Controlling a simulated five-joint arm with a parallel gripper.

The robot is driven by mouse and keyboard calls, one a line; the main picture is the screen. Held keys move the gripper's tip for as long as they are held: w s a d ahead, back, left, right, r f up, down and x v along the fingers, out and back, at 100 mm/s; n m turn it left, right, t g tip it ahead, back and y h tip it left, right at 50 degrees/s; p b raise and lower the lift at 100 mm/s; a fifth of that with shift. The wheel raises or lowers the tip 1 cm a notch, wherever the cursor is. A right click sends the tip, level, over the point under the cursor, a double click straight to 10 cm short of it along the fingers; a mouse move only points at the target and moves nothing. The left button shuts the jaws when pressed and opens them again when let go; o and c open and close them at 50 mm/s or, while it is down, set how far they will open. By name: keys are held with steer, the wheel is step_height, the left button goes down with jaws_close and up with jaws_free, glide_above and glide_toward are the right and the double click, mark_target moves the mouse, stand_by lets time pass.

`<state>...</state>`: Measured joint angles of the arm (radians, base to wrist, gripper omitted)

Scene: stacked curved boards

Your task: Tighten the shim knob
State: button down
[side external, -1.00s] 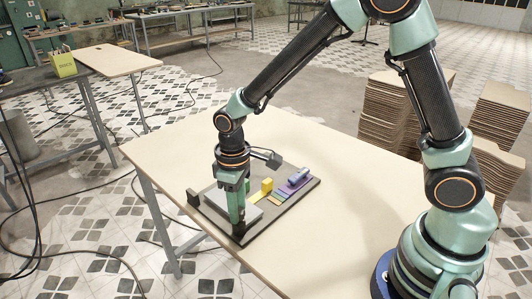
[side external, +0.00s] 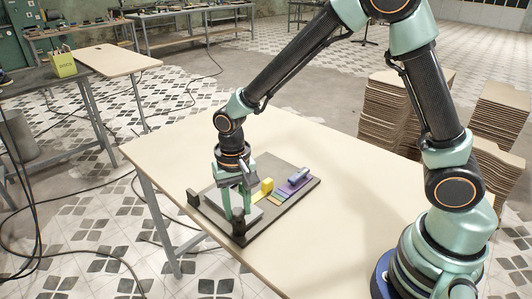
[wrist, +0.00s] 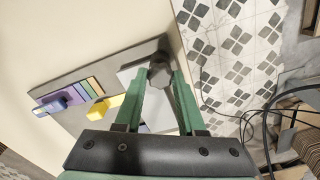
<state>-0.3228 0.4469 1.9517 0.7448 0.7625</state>
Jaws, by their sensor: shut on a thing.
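A dark board (side external: 283,205) lies on the table, with a grey plate (side external: 214,199) on it. A dark knob (wrist: 160,76) sits at the board's near corner, beside the plate; in the side view the same knob (side external: 239,228) shows below the fingers. My gripper (side external: 237,216) points down over this corner. In the wrist view my gripper (wrist: 160,74) has its green fingertips on either side of the knob, shut on it. The shim itself cannot be told apart from the plate.
A yellow block (side external: 267,186), coloured strips (side external: 279,197) and a blue-grey handled piece (side external: 299,175) sit on the board's right side. The pale tabletop (side external: 330,220) is clear around the board.

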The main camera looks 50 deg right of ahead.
mark_target(238, 211)
steer(key=shift+w+r+m, duration=0.15)
steer(key=shift+m, duration=0.65)
steer(key=c, duration=0.5)
jaws_free()
step_height(238, 211, up, 12)
